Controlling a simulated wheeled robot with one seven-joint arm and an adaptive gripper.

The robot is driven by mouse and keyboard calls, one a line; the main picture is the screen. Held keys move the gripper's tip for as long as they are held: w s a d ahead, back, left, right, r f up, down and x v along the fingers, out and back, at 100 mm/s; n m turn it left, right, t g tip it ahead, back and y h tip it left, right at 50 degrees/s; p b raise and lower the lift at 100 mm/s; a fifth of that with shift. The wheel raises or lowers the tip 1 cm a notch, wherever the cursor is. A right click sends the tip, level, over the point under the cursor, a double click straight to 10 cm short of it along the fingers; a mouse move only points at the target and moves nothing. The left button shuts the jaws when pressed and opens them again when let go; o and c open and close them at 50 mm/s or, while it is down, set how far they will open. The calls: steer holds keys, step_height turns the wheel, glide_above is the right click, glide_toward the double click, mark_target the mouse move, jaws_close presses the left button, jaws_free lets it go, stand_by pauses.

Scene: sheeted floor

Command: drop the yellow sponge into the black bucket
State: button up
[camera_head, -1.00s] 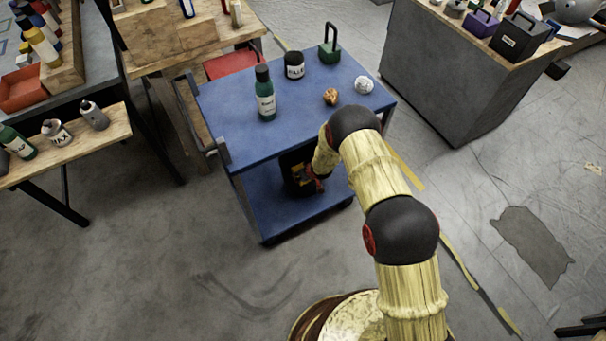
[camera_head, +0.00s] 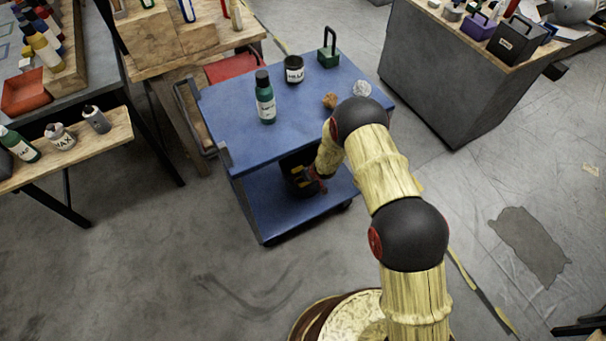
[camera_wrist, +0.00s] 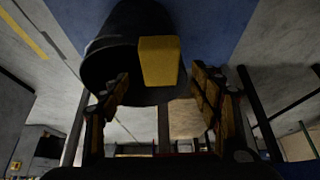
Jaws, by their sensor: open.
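The black bucket (camera_wrist: 105,62) lies at the top of the wrist view, its dark opening facing my gripper. In the head view the bucket (camera_head: 289,160) shows as a dark shape on the cart's lower shelf, mostly hidden by the top and my arm. The yellow sponge (camera_wrist: 159,62) is a yellow block seen against the bucket's dark opening. I cannot tell how deep in the bucket it sits. My gripper (camera_wrist: 158,88) is open, one finger on each side of the sponge's near end, with visible gaps. In the head view my gripper (camera_head: 306,184) is at the lower shelf.
The blue cart (camera_head: 225,125) has a top deck over the lower shelf, close above my gripper. On top stand a green bottle (camera_head: 265,100), a dark jar (camera_head: 293,70), a green weight-like block (camera_head: 328,55) and a white crumpled ball (camera_head: 362,88). Floor in front is clear.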

steer(key=p+v, duration=0.2)
steer(key=v, duration=0.5)
steer(key=shift+r, duration=0.35)
steer(key=shift+s+d, duration=0.1)
steer(key=shift+s, duration=0.05)
